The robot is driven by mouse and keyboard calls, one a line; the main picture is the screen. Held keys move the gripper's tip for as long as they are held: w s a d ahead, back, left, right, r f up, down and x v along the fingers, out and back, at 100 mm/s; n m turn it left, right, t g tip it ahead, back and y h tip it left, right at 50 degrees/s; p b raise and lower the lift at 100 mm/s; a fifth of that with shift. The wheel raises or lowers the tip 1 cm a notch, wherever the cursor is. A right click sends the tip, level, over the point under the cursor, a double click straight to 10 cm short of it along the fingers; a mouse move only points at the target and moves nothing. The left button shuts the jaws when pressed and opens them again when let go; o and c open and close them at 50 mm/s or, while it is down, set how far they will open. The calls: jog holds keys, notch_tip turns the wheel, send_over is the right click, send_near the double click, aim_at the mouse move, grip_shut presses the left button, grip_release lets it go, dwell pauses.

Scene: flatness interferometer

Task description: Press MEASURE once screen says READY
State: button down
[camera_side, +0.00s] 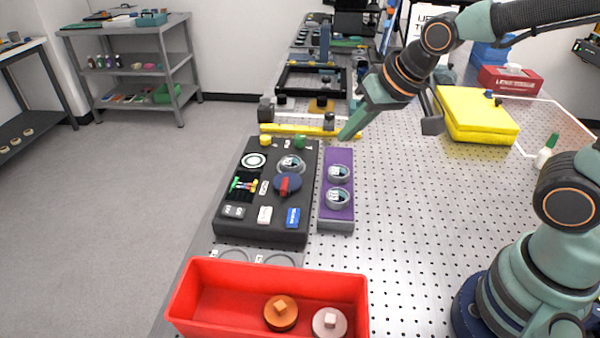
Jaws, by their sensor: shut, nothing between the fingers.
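A black instrument box (228,222) stands on the perforated bench left of centre. On its top are a small dark display with coloured marks (243,184), a white button (265,215), a blue button (293,217), a small pair of grey buttons (234,211) and a dark blue disc with a red bar (288,185). The lettering is too small to read, so I cannot tell what the display says or which button is MEASURE. My gripper (348,132) is shut and empty, pointing down-left above the bench, behind and right of the box, apart from the buttons.
A purple-topped block (337,214) with two round pieces stands right of the box. A red bin (210,300) in front holds an orange disc (281,312) and a pale disc (329,323). A yellow bar (290,129) lies behind. Bench right of the purple block is clear.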

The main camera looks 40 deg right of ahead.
aim_at(296, 218)
jog(key=w+a+f+m+y, duration=0.1)
jog(key=w+a+f, duration=0.3)
jog(key=a, duration=0.5)
jog(key=shift+a+f+m+y, duration=0.15)
jog(key=shift+f+m+y, duration=0.15)
jog(key=shift+f+m, duration=0.55)
jog(key=shift+f, duration=4.45)
jog(key=shift+f, duration=0.15)
jog(key=shift+f, duration=0.25)
jog(key=shift+f, duration=0.5)
jog(key=shift+r, duration=0.15)
jog(key=shift+s+r, duration=0.1)
jog(key=shift+r, duration=0.65)
